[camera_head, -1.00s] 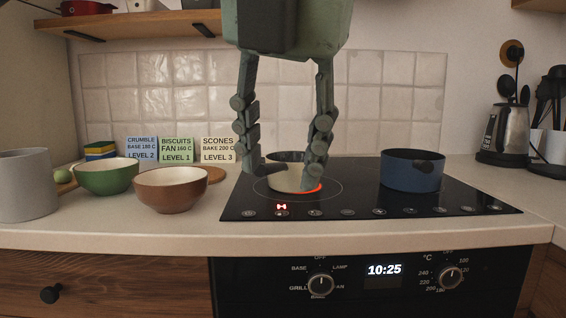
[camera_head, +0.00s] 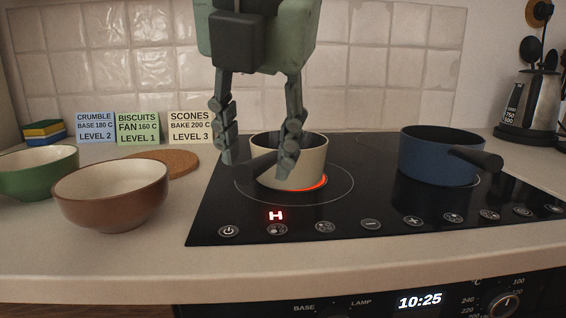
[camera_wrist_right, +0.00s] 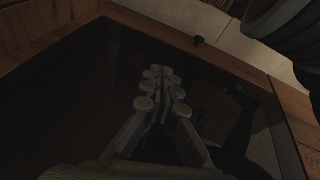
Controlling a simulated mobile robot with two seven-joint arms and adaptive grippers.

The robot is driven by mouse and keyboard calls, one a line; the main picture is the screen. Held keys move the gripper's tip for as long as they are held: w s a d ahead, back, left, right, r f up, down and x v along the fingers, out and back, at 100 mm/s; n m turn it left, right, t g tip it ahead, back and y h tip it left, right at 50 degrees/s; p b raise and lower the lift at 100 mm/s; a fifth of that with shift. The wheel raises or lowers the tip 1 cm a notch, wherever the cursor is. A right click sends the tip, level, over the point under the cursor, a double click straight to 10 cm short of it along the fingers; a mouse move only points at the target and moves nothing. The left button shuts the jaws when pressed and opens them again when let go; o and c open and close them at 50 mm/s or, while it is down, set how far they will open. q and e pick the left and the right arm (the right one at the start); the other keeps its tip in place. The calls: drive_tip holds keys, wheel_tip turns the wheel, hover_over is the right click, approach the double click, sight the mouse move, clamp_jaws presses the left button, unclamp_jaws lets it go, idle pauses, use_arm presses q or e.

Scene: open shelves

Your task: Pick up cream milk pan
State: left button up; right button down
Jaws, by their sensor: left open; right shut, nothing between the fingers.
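The cream milk pan (camera_head: 309,160) stands upright on the hob, over a glowing red ring. Its dark handle (camera_head: 262,163) points toward the front left. My left gripper (camera_head: 257,164) reaches down from above and is open. One finger is left of the handle and the other is in front of the pan's side, with the handle between them in the picture. I cannot tell whether either finger touches the pan. My right gripper (camera_wrist_right: 160,85) shows in the right wrist view, shut and empty, against a dark surface.
A blue pan (camera_head: 430,158) stands on the hob (camera_head: 370,215) at the right, its handle pointing front right. A brown bowl (camera_head: 105,205) and a green bowl (camera_head: 35,180) stand at the left. Recipe cards (camera_head: 138,128) lean at the back. A kettle (camera_head: 530,105) stands far right.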

sight(256, 158)
use_arm(q)
drive_tip(key=x, duration=0.3)
drive_tip(key=shift+f, duration=0.1)
clamp_jaws()
drive_tip(key=shift+w, duration=0.1)
